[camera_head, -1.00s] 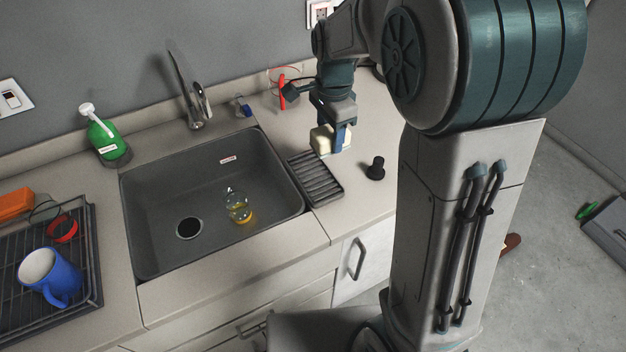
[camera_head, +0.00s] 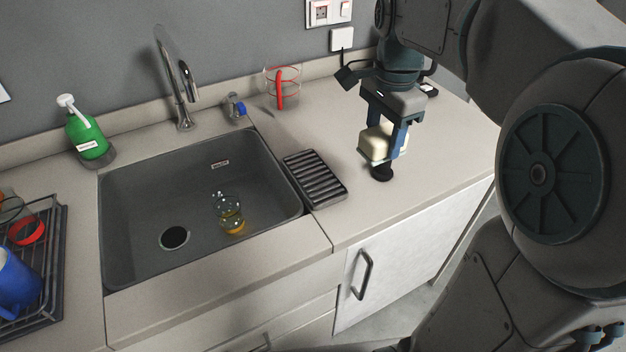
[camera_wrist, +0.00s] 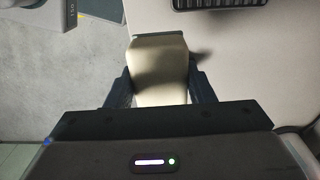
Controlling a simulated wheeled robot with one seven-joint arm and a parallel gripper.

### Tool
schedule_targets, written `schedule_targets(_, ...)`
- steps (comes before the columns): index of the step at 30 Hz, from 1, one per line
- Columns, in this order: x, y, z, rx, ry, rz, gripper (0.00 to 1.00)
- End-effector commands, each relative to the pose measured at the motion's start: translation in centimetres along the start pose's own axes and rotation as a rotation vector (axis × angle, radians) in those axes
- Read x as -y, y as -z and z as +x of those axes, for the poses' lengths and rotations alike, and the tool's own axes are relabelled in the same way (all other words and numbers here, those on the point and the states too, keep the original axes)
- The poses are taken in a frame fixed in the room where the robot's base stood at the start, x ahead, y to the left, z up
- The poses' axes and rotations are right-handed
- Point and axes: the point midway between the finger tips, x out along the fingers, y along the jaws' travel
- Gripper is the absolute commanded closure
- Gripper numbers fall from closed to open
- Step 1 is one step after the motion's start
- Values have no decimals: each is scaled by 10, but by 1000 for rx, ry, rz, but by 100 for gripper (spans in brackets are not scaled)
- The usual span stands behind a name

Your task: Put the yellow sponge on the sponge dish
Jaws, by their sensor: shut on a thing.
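My gripper (camera_head: 383,146) is shut on a pale yellow block, the sponge (camera_head: 373,146), with one finger on each side. The sponge also shows between the fingers in the wrist view (camera_wrist: 160,72). It hangs over the counter, to the right of the sponge dish and apart from it. The dark ribbed sponge dish (camera_head: 315,178) lies empty on the counter at the sink's right edge. Part of the dish shows at the top of the wrist view (camera_wrist: 222,4).
Counter between dish and black object is clear.

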Motion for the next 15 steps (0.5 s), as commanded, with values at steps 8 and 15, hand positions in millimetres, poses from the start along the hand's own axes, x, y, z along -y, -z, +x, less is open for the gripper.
schedule_targets(8,26,-30,24,-1,-4,-6,70)
schedule_targets(15,62,-68,56,-1,-3,-4,70)
